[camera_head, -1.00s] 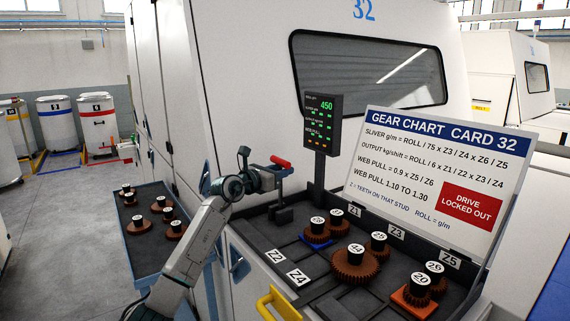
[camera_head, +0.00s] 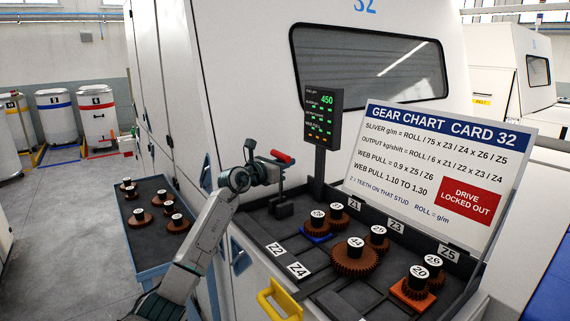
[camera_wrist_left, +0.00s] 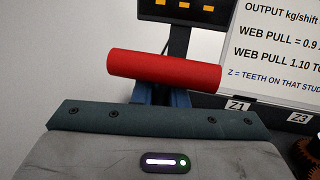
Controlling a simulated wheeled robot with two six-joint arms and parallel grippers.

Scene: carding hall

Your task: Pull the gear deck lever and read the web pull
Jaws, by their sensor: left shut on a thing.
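The lever has a red handle (camera_head: 283,157) on a dark upright at the back left of the gear deck (camera_head: 258,222). My left gripper (camera_head: 275,171) is shut on the handle. A dark display (camera_head: 322,115) stands on a post behind the lever. It shows 450 in green at the top. Its lower lines, with WEB PULL and orange marks, are too small to read. My right gripper is not in view.
Several brown gears (camera_head: 355,260) with numbered tops sit on the deck. A yellow handle (camera_head: 278,300) sticks out in front. A chart card (camera_head: 435,180) reading DRIVE LOCKED OUT stands behind. A side tray (camera_head: 145,245) holds more gears. Open floor (camera_head: 60,230) lies left.

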